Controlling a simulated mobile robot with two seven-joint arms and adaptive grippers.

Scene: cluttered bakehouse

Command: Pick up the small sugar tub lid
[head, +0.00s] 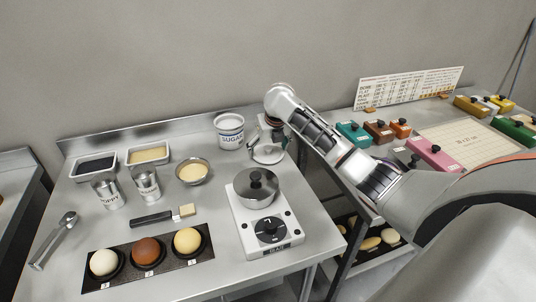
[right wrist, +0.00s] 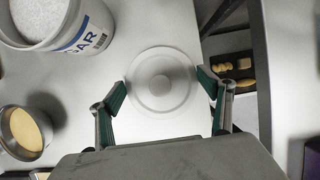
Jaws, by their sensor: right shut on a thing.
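The sugar tub lid (right wrist: 160,84) is a pale round disc with a raised ring and a central knob, seen from above in the right wrist view. In the head view the lid (head: 267,158) shows just right of the sugar tub (head: 229,131), partly hidden by my gripper. My right gripper (right wrist: 162,86) is shut on the lid, with a green-padded finger at each side of its rim. I cannot tell whether the lid is clear of the table. The white sugar tub stands open and full of white sugar. My left gripper is not in view.
A steel pan (head: 256,187) sits on a white scale (head: 268,233) in front of the lid. A bowl of yellow filling (head: 193,172) is to the left. Two steel cups, a brush and a tray of buns (head: 148,257) lie further left. A second table with coloured boxes is at right.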

